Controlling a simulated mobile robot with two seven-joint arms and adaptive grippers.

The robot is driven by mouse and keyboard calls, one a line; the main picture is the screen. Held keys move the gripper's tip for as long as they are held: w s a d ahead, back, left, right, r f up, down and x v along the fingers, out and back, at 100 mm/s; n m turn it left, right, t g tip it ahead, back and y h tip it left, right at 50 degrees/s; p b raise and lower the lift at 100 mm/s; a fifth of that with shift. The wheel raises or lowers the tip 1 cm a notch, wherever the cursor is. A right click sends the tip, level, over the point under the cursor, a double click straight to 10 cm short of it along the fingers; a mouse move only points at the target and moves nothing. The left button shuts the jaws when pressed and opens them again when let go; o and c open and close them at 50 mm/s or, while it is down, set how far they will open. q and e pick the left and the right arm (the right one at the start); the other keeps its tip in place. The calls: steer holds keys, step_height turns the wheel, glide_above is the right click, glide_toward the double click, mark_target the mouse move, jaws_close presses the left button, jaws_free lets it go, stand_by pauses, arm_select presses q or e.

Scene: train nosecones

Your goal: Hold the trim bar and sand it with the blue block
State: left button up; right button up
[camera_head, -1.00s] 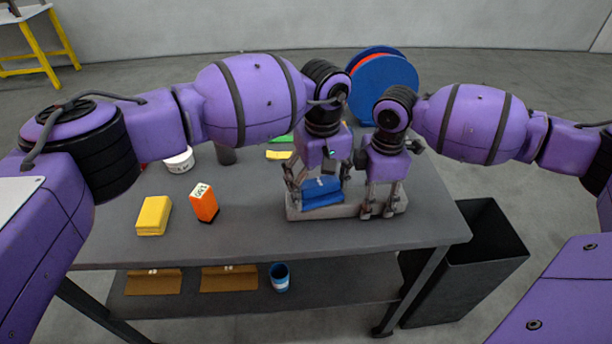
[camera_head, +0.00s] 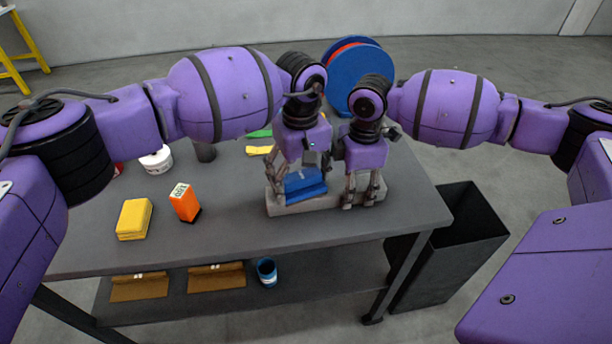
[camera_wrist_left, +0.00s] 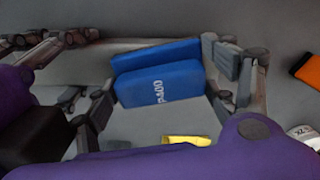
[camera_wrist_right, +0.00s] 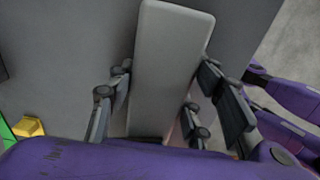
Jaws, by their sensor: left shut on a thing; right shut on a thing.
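The grey trim bar (camera_head: 312,205) lies lengthwise near the right part of the table. My left gripper (camera_head: 300,181) is over its left half, shut on the blue block (camera_head: 304,190). The blue block is on or just over the bar's top; I cannot tell whether it touches. In the left wrist view the block (camera_wrist_left: 165,88) sits between the fingers, with lettering ending in 400 on it. My right gripper (camera_head: 360,197) is shut on the bar toward its right end. The right wrist view shows the pale bar (camera_wrist_right: 170,65) between its fingers.
A yellow block (camera_head: 133,219) and an orange box (camera_head: 184,202) stand on the table's left side. A white tub (camera_head: 156,160), dark cup (camera_head: 204,151) and yellow piece (camera_head: 259,150) are behind. A black bin (camera_head: 450,260) stands right of the table. The front middle is clear.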

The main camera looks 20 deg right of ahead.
arm_select(q)
steer(key=shift+w+a, duration=0.2)
steer(key=shift+a, duration=0.7)
steer(key=shift+w+a, duration=0.2)
steer(key=shift+a, duration=0.75)
steer(key=shift+w+a, duration=0.2)
steer(key=shift+a, duration=0.7)
steer(key=shift+r, duration=3)
steer(key=shift+r, duration=0.15)
step_height(320, 180, up, 3)
steer(key=shift+f, duration=0.15)
steer(key=shift+w, duration=0.1)
